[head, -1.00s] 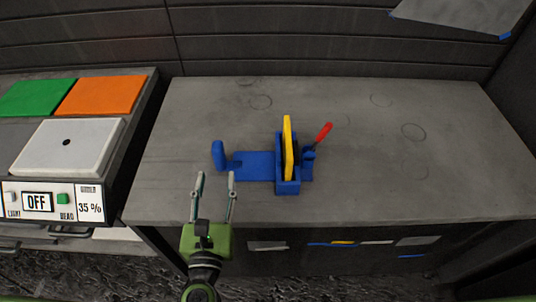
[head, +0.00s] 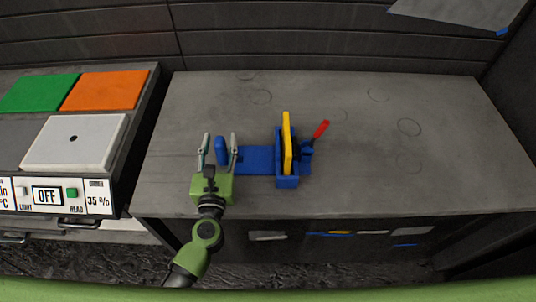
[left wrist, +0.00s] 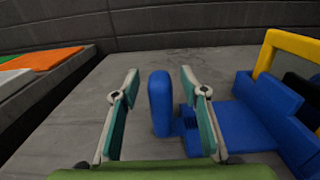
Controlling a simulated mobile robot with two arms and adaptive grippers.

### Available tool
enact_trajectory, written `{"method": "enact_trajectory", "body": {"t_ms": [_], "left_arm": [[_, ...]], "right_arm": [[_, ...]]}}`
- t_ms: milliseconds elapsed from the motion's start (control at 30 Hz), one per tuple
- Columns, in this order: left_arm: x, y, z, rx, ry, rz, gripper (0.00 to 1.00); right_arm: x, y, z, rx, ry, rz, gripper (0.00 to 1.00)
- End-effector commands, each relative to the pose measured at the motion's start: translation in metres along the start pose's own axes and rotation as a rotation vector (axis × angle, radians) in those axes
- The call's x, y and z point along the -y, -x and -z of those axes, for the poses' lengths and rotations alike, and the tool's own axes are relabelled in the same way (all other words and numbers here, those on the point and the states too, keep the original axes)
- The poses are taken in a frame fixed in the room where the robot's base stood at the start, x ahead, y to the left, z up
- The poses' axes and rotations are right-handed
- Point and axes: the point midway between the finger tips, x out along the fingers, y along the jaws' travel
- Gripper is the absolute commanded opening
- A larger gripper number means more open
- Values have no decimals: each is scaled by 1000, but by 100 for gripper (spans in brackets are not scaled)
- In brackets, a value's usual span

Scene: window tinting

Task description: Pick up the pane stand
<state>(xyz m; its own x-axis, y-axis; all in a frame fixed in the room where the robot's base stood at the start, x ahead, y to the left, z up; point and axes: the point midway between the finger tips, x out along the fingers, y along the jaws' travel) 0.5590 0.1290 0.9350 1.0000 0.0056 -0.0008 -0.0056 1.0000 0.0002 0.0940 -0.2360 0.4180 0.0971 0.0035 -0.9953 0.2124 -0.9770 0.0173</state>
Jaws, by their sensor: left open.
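The pane stand (head: 256,160) is a blue fixture on the grey worktop. It has an upright blue post at its left end, a flat base, and a blue holder with a yellow frame (head: 287,142) and a red-tipped lever (head: 321,129) at its right end. My left gripper (head: 219,148) is open, with one finger on each side of the post. The left wrist view shows the post (left wrist: 160,103) standing between the open fingers, with gaps on both sides. My right gripper is not in view.
The grey worktop (head: 400,170) is clear to the right of the stand. At left is a device with a white plate (head: 74,143), a green pad (head: 38,93), an orange pad (head: 106,90) and a panel reading OFF and 35%. A dark wall stands behind.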

Motion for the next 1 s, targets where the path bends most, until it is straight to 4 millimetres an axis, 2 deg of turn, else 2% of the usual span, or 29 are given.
{"method": "enact_trajectory", "body": {"t_ms": [67,233,667,1000], "left_arm": [[0,0,0,0,0,0,40],[0,0,0,0,0,0,0],[0,0,-7,5,6,-1,0],[1,1,-40,7,9,0,0]], "right_arm": [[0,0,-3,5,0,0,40],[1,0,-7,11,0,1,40],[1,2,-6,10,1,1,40],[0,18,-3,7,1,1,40]]}}
